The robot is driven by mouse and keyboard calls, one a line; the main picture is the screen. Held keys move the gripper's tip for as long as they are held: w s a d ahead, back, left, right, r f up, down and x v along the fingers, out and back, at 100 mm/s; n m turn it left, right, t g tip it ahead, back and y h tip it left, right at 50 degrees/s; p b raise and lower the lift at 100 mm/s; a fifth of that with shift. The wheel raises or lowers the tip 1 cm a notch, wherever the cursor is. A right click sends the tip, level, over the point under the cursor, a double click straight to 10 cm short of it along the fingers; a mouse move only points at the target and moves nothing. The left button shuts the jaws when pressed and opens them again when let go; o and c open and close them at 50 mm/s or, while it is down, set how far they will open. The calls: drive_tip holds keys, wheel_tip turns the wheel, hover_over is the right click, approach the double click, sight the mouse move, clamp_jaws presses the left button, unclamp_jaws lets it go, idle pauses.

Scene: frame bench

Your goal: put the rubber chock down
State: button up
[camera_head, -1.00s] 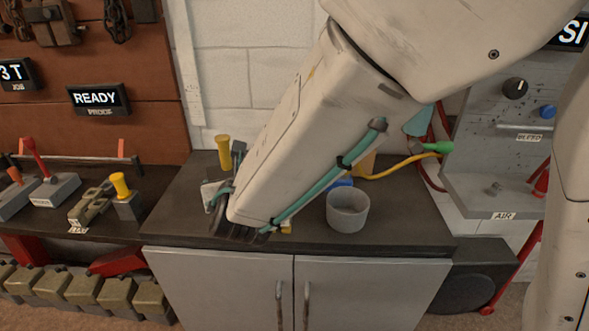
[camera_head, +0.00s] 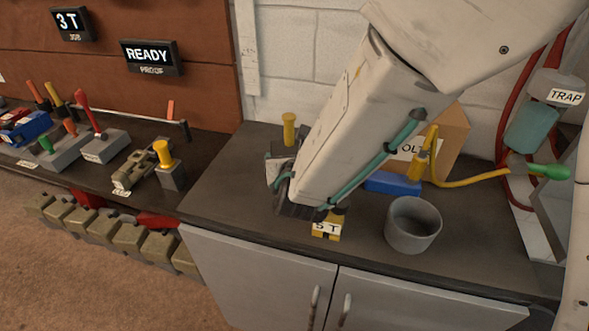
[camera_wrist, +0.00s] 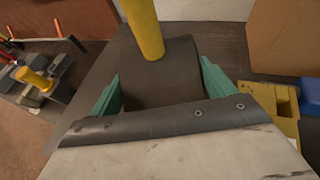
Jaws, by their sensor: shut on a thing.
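The rubber chock (camera_wrist: 158,75) is a dark grey block with a yellow post handle. My gripper (camera_wrist: 161,88) is shut on it, with a teal finger at each side in the wrist view. In the head view, the chock's yellow handle (camera_head: 289,130) rises behind my wrist, and my arm hides most of the block. The chock is over the dark bench top (camera_head: 230,190). I cannot tell whether its underside touches it.
A yellow "5 T" block (camera_head: 326,229) is close beside my gripper. A blue item (camera_head: 393,183), a cardboard box (camera_head: 445,142) and a grey cup (camera_head: 413,225) are to the right. Another yellow-handled block (camera_head: 170,172) stands on the left bench. The bench's left part is clear.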

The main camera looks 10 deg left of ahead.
drive_tip(key=shift+f, duration=1.85)
drive_tip(key=shift+f, duration=0.1)
drive_tip(key=o, duration=1.2)
drive_tip(key=shift+f, duration=0.1)
drive_tip(key=shift+o, duration=0.2)
